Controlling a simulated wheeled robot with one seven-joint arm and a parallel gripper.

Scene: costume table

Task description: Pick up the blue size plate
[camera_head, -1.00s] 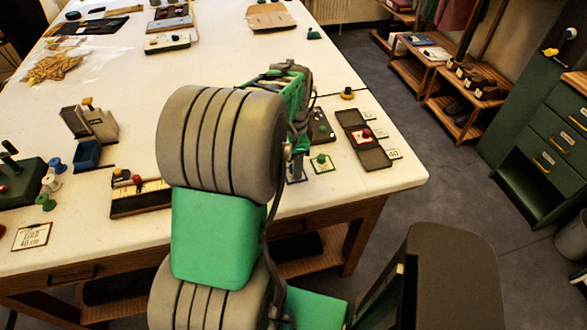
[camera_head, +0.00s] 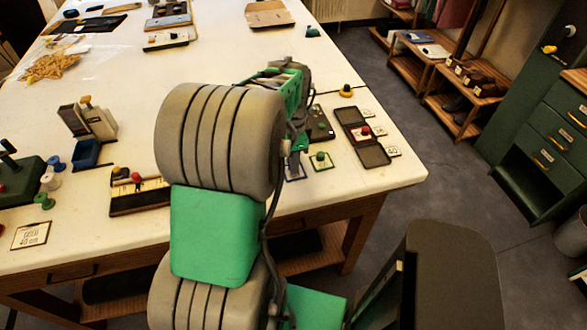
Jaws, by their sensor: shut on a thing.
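My gripper (camera_head: 299,145) is near the front right edge of the white table, mostly hidden behind my own arm. It appears shut on the blue size plate (camera_head: 295,178), of which only a thin blue edge shows beside my arm. The plate's middle and the contact itself are hidden, so I cannot tell whether the plate is off the table. A green-edged plate with a green knob (camera_head: 320,160) lies just right of it.
A dark open case (camera_head: 375,157) with a red-knobbed plate (camera_head: 364,131) lies to the right, beside small number cards (camera_head: 392,151). A yellow-knobbed piece (camera_head: 346,91) sits behind it. A dark flat box (camera_head: 319,125) is close to my gripper.

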